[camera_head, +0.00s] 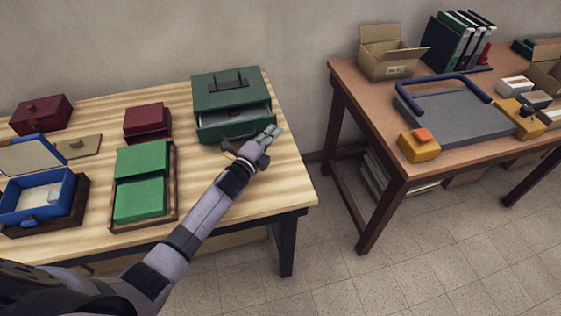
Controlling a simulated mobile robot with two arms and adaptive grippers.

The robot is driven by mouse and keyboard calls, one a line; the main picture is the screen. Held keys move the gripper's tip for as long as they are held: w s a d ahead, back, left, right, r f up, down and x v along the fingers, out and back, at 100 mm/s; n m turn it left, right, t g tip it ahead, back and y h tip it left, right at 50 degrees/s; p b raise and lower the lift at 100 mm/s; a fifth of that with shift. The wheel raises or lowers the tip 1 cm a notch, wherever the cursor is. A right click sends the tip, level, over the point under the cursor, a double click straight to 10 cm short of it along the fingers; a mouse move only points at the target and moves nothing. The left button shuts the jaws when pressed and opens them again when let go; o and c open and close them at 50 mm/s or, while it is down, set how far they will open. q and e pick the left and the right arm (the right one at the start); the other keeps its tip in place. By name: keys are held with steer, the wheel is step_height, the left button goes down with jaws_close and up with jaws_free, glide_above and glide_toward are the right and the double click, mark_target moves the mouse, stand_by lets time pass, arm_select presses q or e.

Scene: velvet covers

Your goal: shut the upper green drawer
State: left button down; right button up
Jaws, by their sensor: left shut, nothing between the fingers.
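A dark green cabinet (226,91) with a dark handle on its top stands at the back right of the light striped table. Its green drawer (222,131) is pulled partly out toward me, and the pale inside shows with a small item in it. My left gripper (274,131) is shut and empty at the front right corner of this drawer. I cannot tell whether the fingertips touch it. My left arm reaches up from the bottom left of the view. My right gripper is not in view.
A wooden tray (174,193) with two green blocks lies left of my arm. Red boxes (144,119) and an open blue box (68,200) stand further left. A brown table (365,97) with a cardboard box (388,62) and folders is at right, across a gap.

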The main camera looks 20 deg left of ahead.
mark_target(263, 124)
arm_select(q)
steer(key=w+a+b, duration=0.1)
steer(key=w+a, duration=0.1)
steer(key=w, duration=0.1)
steer(key=w+a+b, duration=0.1)
steer(key=w, duration=0.1)
steer(key=shift+f+b, duration=0.1)
steer(key=shift+b, duration=0.25)
steer(key=shift+a+r, duration=0.15)
steer(key=shift+r, duration=0.1)
steer(key=shift+w, duration=0.1)
